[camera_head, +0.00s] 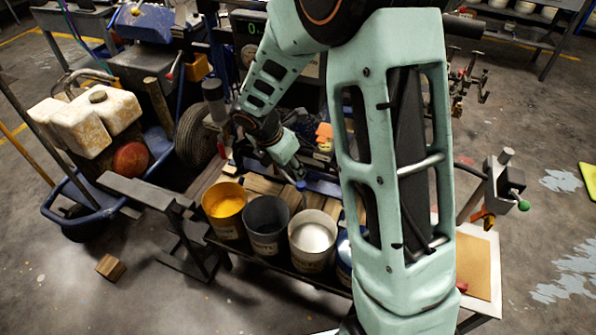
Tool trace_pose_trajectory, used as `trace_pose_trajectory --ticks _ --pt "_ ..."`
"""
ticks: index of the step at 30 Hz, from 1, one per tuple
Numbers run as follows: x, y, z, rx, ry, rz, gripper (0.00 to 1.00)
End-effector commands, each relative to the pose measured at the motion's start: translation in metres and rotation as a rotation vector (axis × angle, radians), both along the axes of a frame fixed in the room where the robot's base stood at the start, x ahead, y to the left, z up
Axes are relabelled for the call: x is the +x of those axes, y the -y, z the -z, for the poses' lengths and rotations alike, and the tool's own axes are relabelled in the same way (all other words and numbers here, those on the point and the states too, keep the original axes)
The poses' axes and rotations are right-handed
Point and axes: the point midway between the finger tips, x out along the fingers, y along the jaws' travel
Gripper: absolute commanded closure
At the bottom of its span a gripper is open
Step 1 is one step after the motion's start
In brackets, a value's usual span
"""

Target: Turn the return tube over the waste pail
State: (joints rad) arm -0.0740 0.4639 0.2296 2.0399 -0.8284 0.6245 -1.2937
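My teal arm reaches down from the top, and my gripper (291,165) is small in the picture, just above and behind the row of pails. Its fingers are too small and dark to tell open from shut. A small blue-grey round piece (300,185) shows at its tip; I cannot tell if it is held. Below stand a yellow-filled pail (225,209), a dark grey pail (266,228) and a white-filled pail (312,243). The labels are unreadable, so I cannot tell which is for waste. I cannot clearly make out the return tube.
A machine with a stained white tank (98,118), a wheel (197,137) and a blue tub (88,208) stands left. A grey metal stand (150,192) is beside the pails. A wooden block (110,267) lies on the floor. A vise-like fixture (498,180) is right.

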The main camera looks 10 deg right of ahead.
Motion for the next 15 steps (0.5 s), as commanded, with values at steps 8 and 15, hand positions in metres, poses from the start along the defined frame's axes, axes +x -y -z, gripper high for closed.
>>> trace_pose_trajectory --ticks 8,15 --pt "0.002 0.011 0.032 -0.027 -0.028 -0.044 0.60" --pt "0.014 0.023 0.075 -0.024 -0.026 -0.042 0.60"
